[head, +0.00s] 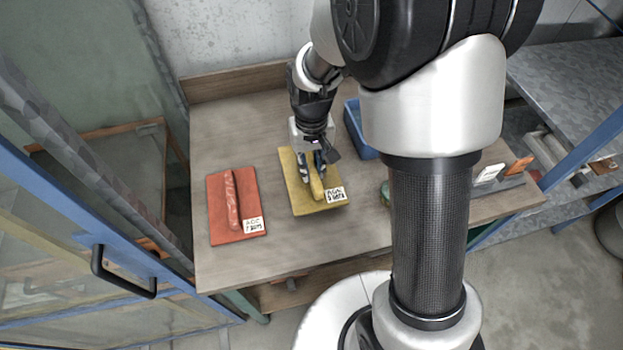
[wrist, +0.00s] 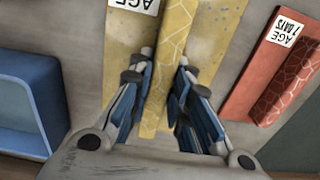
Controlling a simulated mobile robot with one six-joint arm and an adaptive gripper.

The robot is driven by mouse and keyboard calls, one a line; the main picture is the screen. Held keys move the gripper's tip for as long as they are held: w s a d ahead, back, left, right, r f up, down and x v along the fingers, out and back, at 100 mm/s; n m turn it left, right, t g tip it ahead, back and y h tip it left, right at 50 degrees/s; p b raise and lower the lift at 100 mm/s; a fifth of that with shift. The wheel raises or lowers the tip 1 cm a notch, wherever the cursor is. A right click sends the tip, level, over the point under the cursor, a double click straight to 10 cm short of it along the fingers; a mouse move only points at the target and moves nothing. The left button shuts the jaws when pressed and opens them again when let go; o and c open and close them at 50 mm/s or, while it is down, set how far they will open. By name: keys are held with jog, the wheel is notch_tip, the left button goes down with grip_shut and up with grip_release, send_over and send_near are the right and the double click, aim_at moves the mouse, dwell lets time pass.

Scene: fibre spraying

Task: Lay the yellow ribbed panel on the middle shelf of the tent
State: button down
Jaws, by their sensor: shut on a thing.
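The yellow ribbed panel (head: 300,196) lies flat on the wooden table, with a white label at its near right corner. In the wrist view the yellow panel (wrist: 213,40) shows its raised rib running between my fingers. My gripper (head: 312,180) points down over the panel and is shut on its rib; the wrist view shows a blue-padded finger of my gripper (wrist: 162,100) on each side of the rib. The tent appears to be the blue-framed enclosure (head: 75,215) at the left, with a black door handle. Its middle shelf cannot be made out clearly.
A red ribbed panel (head: 220,222) with a label lies left of the yellow one. A blue bin (head: 358,128) stands behind and to the right. A rack with small white and orange blocks (head: 488,174) is at the table's right. Bare table lies between the panels.

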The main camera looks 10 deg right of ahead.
jog(key=shift+f+b, duration=0.75)
jog(key=shift+f, duration=1.5)
jog(key=shift+f, duration=0.15)
jog(key=c, duration=1.5)
grip_release()
